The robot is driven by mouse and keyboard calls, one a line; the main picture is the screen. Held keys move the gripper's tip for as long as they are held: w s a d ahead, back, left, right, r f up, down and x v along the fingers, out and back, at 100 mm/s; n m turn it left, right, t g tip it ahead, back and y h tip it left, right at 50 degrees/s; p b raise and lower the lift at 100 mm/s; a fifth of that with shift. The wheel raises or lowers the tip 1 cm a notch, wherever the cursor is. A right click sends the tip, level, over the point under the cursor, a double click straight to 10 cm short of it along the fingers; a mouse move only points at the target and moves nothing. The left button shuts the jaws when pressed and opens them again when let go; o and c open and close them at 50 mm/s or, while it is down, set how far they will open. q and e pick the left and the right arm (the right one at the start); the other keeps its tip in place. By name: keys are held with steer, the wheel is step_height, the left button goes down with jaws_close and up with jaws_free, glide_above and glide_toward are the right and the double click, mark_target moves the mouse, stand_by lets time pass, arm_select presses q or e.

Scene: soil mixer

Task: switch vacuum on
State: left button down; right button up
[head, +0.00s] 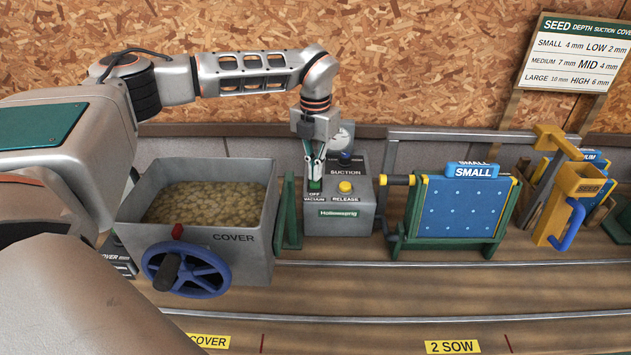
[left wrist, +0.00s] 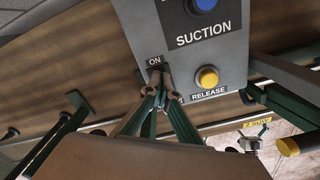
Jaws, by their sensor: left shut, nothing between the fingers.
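The grey vacuum box (head: 338,222) stands on the bench in the middle of the head view. It has a vacuum switch (head: 315,185) at its left, with OFF and VACUUM lettered below. In the left wrist view the dark switch (left wrist: 157,73) shows under the ON label. My left gripper (head: 315,178) points down at the switch, shut and empty. Its fingertips (left wrist: 161,94) are at the switch's near side and partly hide it; I cannot tell whether they touch it. My right gripper is not in view.
A yellow release button (head: 345,187) and a blue suction knob (head: 345,158) sit right of the switch. The cover bin (head: 205,235) with a blue wheel (head: 187,269) stands left. The blue SMALL plate (head: 460,212) stands right. Bare bench lies in front.

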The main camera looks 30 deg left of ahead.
arm_select(q)
steer(key=shift+r+p, duration=1.05)
steer(key=shift+r, duration=2.45)
steer(key=shift+d+f, duration=0.1)
